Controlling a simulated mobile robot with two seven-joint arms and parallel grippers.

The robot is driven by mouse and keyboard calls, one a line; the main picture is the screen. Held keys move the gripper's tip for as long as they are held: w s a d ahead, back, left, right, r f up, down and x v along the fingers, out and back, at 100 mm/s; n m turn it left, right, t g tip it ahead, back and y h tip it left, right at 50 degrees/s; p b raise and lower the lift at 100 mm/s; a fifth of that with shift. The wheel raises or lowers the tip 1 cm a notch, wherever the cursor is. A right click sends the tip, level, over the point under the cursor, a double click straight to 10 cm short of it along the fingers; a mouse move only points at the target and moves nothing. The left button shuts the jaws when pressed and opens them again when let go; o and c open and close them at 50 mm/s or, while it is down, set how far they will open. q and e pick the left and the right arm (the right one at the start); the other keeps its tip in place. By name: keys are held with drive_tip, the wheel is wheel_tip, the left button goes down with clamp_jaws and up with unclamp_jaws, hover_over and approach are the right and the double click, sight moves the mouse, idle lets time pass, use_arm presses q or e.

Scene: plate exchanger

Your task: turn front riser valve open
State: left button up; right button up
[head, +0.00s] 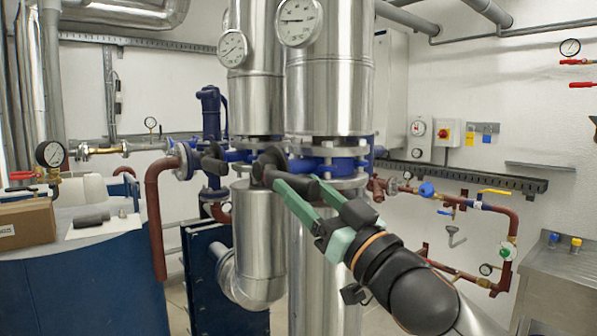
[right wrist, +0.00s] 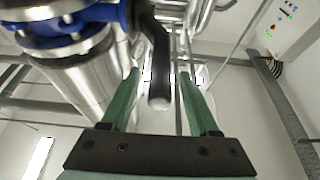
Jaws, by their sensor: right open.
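The front riser is the insulated silver pipe (head: 325,95) with a gauge at its top. Its blue valve (head: 345,151) sits at the flanges below the cladding; blue valve parts (right wrist: 80,22) also show at upper left in the right wrist view. A black lever handle (right wrist: 160,75) reaches from the valve toward my camera. My right gripper (head: 297,182) has its green fingers open around this lever. In the right wrist view the lever lies between the fingers, with visible gaps on both sides. The fingers partly hide the lever in the head view. My left gripper is not in view.
A second silver riser (head: 251,105) stands just left, with a black lever (head: 214,164) beside it. Red-brown pipe (head: 157,215) stands at left. A blue bench (head: 80,285) holds a cardboard box (head: 25,222). A steel sink unit (head: 565,275) stands at right.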

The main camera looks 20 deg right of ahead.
drive_tip(key=shift+x, duration=0.8)
drive_tip(key=shift+c, duration=0.3)
clamp_jaws()
idle(0.6)
